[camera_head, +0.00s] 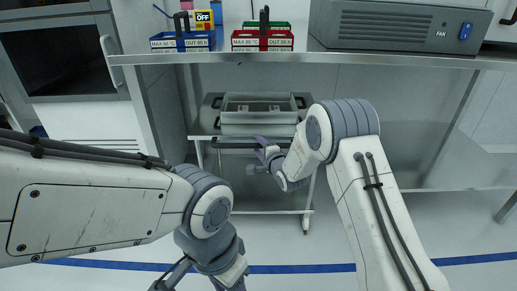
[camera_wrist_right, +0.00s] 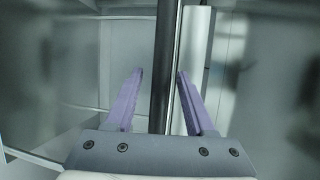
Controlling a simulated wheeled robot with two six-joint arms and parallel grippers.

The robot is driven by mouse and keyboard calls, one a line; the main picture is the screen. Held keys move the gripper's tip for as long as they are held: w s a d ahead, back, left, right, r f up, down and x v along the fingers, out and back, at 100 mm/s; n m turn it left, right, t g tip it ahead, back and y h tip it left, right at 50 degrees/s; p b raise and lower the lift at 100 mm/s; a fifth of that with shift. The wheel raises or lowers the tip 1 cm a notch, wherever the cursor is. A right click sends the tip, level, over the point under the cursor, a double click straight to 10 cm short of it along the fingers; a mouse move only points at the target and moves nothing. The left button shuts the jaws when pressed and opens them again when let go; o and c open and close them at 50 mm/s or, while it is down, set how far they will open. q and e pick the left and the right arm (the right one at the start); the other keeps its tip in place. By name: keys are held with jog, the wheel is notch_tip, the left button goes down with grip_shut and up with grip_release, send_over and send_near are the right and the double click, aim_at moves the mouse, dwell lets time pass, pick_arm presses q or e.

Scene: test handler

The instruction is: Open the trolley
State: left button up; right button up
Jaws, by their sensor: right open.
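The trolley (camera_head: 307,185) stands under the shelf, a light metal frame on casters with a grey tray (camera_head: 264,129) on top. A dark handle bar (camera_head: 235,145) runs along its front. My right gripper (camera_head: 261,155) is at this front side, close to the bar. In the right wrist view its two purple fingers (camera_wrist_right: 160,80) are open, and the dark bar (camera_wrist_right: 164,50) shows between them, apart from both fingers. Whether the bar is fully within the jaws cannot be told. My left arm reaches in from the left; its fingers are cut off at the bottom edge.
A shelf (camera_head: 330,59) spans above the trolley, carrying a blue crate (camera_head: 180,43), a red crate (camera_head: 262,42) and a grey fan unit (camera_head: 400,28). A cabinet with a dark window (camera_head: 60,62) stands at the left. The floor in front is clear, with a blue line (camera_head: 300,268).

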grip_shut()
dwell(1.5)
